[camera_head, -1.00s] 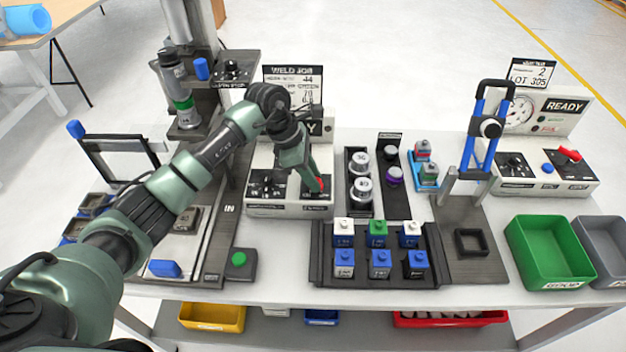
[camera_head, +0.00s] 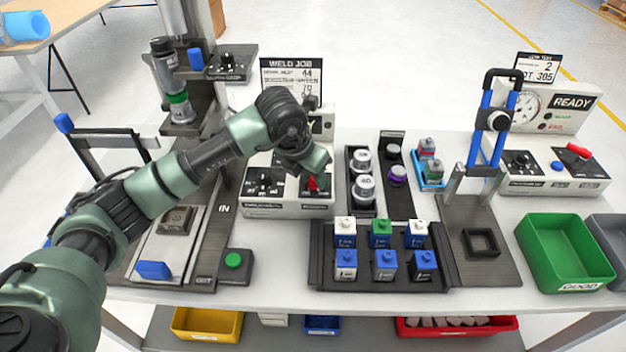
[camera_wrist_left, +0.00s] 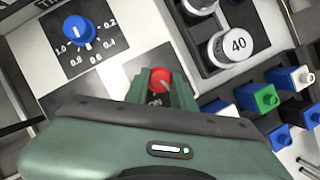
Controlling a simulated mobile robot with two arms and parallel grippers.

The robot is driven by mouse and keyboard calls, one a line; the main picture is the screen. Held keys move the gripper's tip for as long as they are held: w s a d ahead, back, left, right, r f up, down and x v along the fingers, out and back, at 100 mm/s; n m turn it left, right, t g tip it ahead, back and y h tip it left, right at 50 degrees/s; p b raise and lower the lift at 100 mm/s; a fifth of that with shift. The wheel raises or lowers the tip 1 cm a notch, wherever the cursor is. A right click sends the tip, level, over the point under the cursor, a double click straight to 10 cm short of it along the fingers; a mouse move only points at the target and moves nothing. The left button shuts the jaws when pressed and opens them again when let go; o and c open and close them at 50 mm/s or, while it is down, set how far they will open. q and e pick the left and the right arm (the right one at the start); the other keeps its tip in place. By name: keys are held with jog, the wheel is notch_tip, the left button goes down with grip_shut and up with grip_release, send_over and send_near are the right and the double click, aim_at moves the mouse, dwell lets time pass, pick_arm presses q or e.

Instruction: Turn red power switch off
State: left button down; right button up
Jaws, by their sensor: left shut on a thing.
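The red power switch (camera_head: 313,184) stands on the front right panel of the white weld control box (camera_head: 262,206). My left gripper (camera_head: 314,176) reaches down onto it from above and behind, and its hand partly hides the switch and panel. In the left wrist view the red knob (camera_wrist_left: 160,80) sits between the two green fingers, which are shut on it. The panel lettering beside it is mostly covered by the gripper. My right gripper is in neither current view.
A dark rack (camera_head: 364,206) with grey weights stands just right of the box. A tray (camera_head: 330,270) of several blue-based blocks lies in front. A second red switch (camera_head: 578,150) is on the tester box at far right. A blue dial (camera_wrist_left: 79,29) is near the fingers.

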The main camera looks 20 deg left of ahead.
pick_arm(q)
jog(key=shift+d+n+y+b, duration=0.1)
jog(key=shift+n+y+b, duration=0.5)
jog(key=shift+n, duration=0.55)
jog(key=shift+n+y+b, duration=0.3)
jog(key=shift+n+b, duration=0.45)
jog(key=shift+n, duration=0.4)
jog(key=shift+r, duration=0.1)
jog(key=c, duration=1.2)
grip_release()
jog(key=shift+o, duration=0.2)
jog(key=b+v, duration=0.1)
jog(key=v, duration=0.6)
jog(key=shift+s+r, duration=0.2)
jog(key=shift+r, duration=0.15)
